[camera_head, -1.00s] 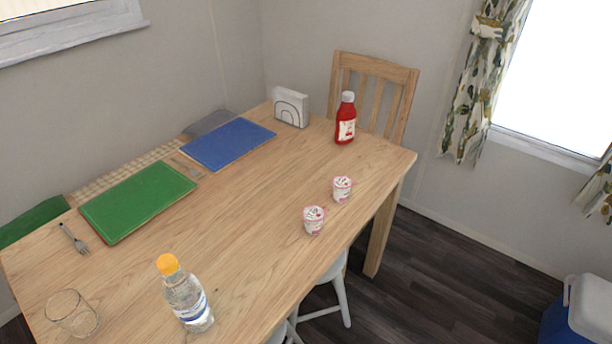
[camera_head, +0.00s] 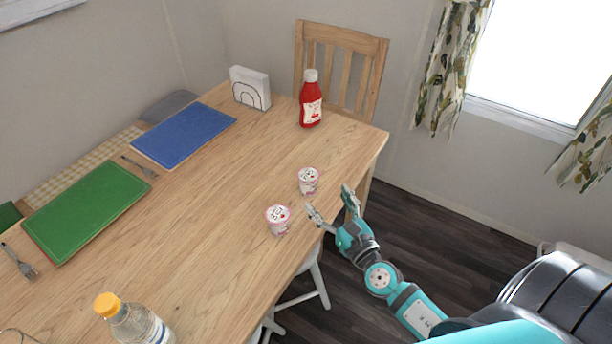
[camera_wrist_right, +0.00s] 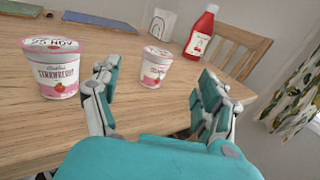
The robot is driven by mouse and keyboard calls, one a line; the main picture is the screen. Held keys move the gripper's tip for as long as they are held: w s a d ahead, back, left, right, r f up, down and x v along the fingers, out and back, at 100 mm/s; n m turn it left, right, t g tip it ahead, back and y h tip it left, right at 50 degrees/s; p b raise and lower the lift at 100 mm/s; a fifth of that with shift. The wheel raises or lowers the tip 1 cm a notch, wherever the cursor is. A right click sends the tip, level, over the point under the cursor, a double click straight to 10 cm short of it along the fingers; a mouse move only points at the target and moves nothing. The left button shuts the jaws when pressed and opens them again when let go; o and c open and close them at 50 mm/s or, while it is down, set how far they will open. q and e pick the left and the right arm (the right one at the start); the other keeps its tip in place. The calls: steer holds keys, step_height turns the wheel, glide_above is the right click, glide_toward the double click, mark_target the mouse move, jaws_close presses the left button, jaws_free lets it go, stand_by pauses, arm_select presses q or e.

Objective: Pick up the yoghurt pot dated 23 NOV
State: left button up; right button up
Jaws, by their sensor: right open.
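Two white and pink yoghurt pots stand upright on the wooden table (camera_head: 210,215). The nearer pot (camera_head: 278,220) is at the left in the wrist view (camera_wrist_right: 55,72); its lid carries a date that looks like 25 or 23 NOV, the second digit being unclear. Its label reads strawberry. The farther pot (camera_head: 308,181) shows between my fingers in the wrist view (camera_wrist_right: 155,68); its date is not readable. My right gripper (camera_head: 332,204) is open and empty at the table's right edge, apart from both pots, with its fingers pointing towards them. My left gripper is not in view.
A red ketchup bottle (camera_head: 311,104) and a napkin holder (camera_head: 250,88) stand at the table's far end. A water bottle (camera_head: 137,322), a green mat (camera_head: 87,210) and a blue mat (camera_head: 183,135) are to the left. A wooden chair (camera_head: 340,65) stands behind. The table's middle is clear.

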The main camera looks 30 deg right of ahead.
mark_target(313, 183)
steer(key=w, duration=1)
steer(key=shift+w+a+f+p, duration=0.1)
steer(key=shift+w+f+p, duration=0.05)
steer(key=shift+f+p, duration=0.15)
steer(key=shift+r, duration=0.1)
steer(key=shift+c, duration=0.4)
steer(key=c, duration=1.2)
